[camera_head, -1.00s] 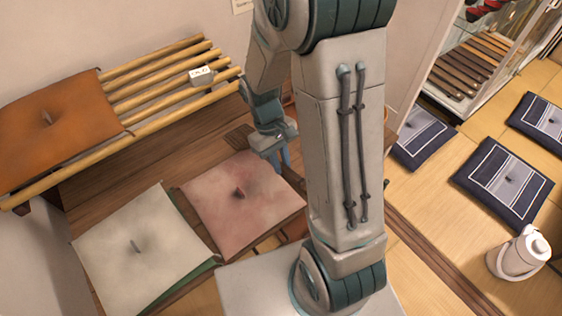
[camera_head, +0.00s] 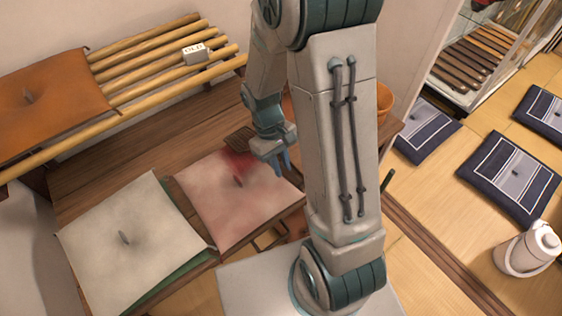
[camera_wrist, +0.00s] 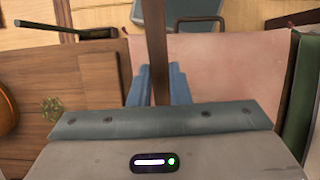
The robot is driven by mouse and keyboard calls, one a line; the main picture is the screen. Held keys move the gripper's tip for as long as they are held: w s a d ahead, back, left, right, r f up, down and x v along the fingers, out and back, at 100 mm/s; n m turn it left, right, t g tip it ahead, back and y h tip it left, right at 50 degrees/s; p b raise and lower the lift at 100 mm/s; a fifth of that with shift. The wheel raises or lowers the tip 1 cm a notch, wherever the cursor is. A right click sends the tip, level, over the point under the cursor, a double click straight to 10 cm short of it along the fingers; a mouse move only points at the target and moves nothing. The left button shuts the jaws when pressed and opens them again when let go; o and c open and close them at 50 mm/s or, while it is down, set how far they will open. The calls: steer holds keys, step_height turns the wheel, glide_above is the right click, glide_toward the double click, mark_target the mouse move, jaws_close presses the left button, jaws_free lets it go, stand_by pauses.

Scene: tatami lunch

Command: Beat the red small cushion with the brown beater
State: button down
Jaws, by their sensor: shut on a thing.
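The small cushion (camera_head: 235,205) lies on the wooden bench, mostly dusty pink with a strong red patch near its back edge. It also shows at the right in the wrist view (camera_wrist: 225,70). My gripper (camera_head: 279,160) is over the cushion's back right side, its blue fingers shut on the brown beater's handle (camera_wrist: 157,50). Part of the beater is hidden by my gripper.
An orange cushion (camera_head: 45,100) rests on the bamboo rack (camera_head: 160,62), beside a small white sign (camera_head: 194,54). An orange-brown bucket (camera_head: 384,102) stands behind my arm.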

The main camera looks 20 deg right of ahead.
step_height(320, 180, up, 9)
steer(key=p, duration=0.7)
steer(key=shift+w, duration=0.1)
